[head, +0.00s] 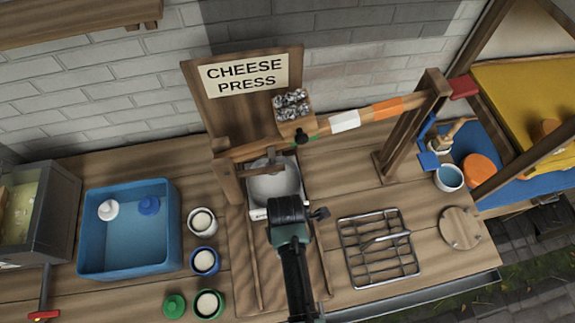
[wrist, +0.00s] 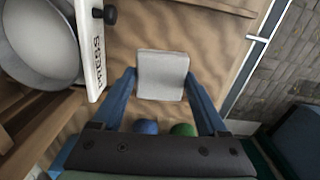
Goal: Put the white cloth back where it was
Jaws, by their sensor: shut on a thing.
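My gripper (wrist: 161,84) is shut on the white cloth (wrist: 162,74), which shows as a flat, pale square between the two blue fingers in the wrist view. The cloth is over a brown wooden surface, to the right of the press's white lettered plate (wrist: 91,45). I cannot tell whether it touches the wood. In the head view my dark gripper (head: 288,211) is in front of the cheese press and hides the cloth. The metal press pot (head: 276,184) is just beyond it; it also shows in the wrist view (wrist: 45,40).
A blue basin (head: 128,258) and several small pots, one of them white (head: 202,221), stand left of the press. A wire rack (head: 379,262) and a round board (head: 461,228) lie to the right. The press beam (head: 388,107) crosses above the bench.

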